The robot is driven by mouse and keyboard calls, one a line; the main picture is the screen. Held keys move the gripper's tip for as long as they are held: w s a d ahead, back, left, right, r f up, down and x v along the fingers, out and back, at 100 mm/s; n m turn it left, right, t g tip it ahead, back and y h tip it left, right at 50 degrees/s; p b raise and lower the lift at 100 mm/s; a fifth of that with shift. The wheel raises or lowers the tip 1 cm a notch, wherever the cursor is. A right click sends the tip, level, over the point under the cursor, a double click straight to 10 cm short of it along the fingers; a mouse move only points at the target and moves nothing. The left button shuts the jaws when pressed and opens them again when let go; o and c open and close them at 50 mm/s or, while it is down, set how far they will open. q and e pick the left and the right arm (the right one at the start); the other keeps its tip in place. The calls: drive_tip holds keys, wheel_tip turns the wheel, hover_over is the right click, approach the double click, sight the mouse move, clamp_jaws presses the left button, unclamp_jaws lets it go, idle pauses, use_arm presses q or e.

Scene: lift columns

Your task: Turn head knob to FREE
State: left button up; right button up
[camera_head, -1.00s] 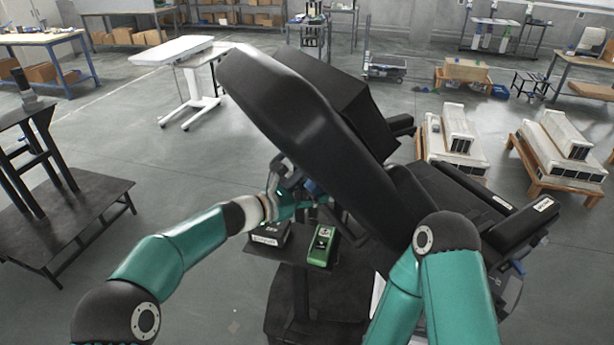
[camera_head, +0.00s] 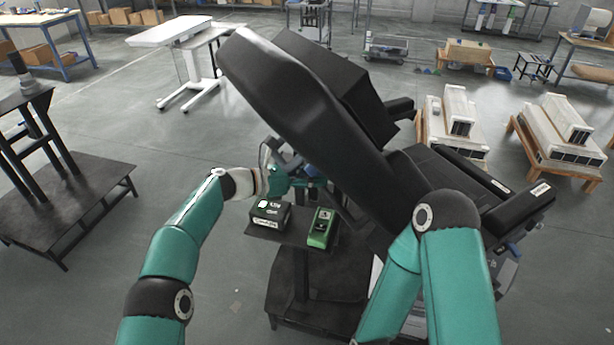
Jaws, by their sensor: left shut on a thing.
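A black reclining chair (camera_head: 300,105) stands in the middle, its long padded back leaning up to the left. My left gripper (camera_head: 284,166) is at the shaded underside of that back, beside some blue parts (camera_head: 312,170). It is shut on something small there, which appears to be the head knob. The knob itself is hidden by the gripper and the back, and its setting cannot be read. My right arm reaches up from the bottom right towards the chair. Its gripper does not show.
A small dark stand (camera_head: 284,239) below my left gripper bears a black box (camera_head: 270,215) and a green device (camera_head: 321,227). A dark platform (camera_head: 75,205) stands at the left. White units on wooden stands (camera_head: 560,135) are at the right. Floor at the left middle is clear.

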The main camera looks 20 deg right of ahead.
use_arm(q)
drive_tip(key=shift+w+a+r, duration=0.1)
drive_tip(key=shift+w+r, duration=0.1)
drive_tip(key=shift+r, duration=0.2)
drive_tip(key=o, duration=1.2)
drive_tip(key=shift+f, duration=0.15)
drive_tip(key=shift+c, duration=0.2)
drive_tip(key=shift+f, duration=0.1)
drive_tip(key=v, duration=1.2)
